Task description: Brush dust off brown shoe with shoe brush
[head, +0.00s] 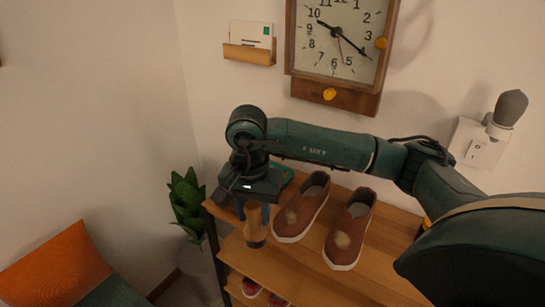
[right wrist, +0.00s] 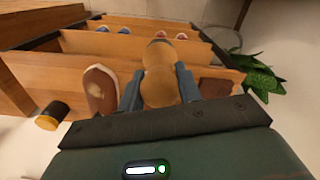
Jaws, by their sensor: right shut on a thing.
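Two brown slip-on shoes stand side by side on the wooden shelf top: the left shoe (head: 302,208) and the right shoe (head: 350,229). Each has a pale dusty patch on its toe. My right gripper (head: 256,212) is left of the shoes, shut on the wooden shoe brush (head: 256,232), which hangs below the fingers. In the right wrist view the brush (right wrist: 159,77) sits between both fingers, and one brown shoe (right wrist: 100,92) is to its left, apart from it. The bristles cannot be made out. My left gripper is not in view.
The shelf (head: 296,267) has lower boards with red shoes (head: 251,288). A teal object (head: 287,179) lies behind my gripper. A plant (head: 187,203) stands left of the shelf. A clock (head: 335,45) and letter holder (head: 249,53) hang on the wall. An orange cushion (head: 55,267) is at lower left.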

